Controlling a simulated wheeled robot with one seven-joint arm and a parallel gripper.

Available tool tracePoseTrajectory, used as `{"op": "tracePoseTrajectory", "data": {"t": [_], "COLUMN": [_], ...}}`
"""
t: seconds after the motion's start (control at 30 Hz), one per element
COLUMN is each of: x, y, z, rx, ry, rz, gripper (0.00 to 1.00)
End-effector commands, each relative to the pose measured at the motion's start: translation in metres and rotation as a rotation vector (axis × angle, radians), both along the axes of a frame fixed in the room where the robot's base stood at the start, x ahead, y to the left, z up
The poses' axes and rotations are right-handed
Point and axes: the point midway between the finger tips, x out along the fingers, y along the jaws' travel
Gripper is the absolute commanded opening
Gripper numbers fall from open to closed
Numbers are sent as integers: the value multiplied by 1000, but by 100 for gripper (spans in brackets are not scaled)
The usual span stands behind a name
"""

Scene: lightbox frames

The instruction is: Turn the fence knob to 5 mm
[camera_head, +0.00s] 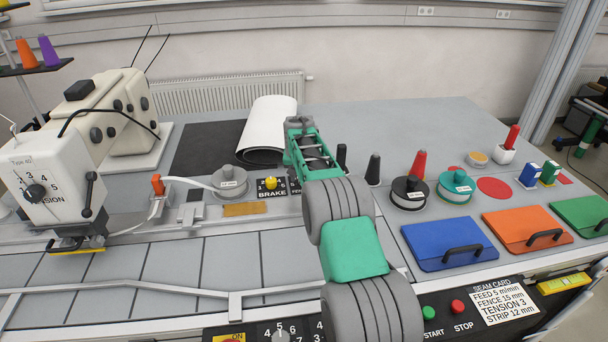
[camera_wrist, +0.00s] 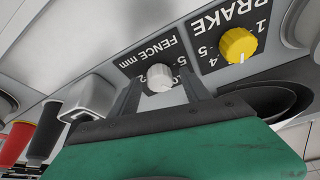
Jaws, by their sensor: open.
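The fence knob (camera_wrist: 160,77) is a small pale round knob on a black plate marked "FENCE mm" (camera_wrist: 148,53) in the wrist view. Its scale is partly covered, and I cannot read its setting. My gripper (camera_wrist: 161,80) is open, with its two dark fingers on either side of the knob in that view. I cannot tell whether they touch it. In the head view my arm hides the knob, and only the edge of the fence plate (camera_head: 294,187) shows. A seam card (camera_head: 504,301) there appears to read "FENCE 15 mm".
The yellow brake knob (camera_wrist: 238,45) sits close beside the fence plate; it also shows in the head view (camera_head: 271,182). Spools and cones stand to the right of my arm, including a black spool (camera_head: 409,192). A white roll (camera_head: 267,130) lies behind.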

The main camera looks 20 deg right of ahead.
Motion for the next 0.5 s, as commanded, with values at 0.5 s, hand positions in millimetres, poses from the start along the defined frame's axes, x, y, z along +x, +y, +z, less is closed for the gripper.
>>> {"op": "tracePoseTrajectory", "data": {"t": [0.5], "x": [1], "y": [0], "z": [-2], "rx": [0], "ry": [-1], "rz": [0], "gripper": [34]}}
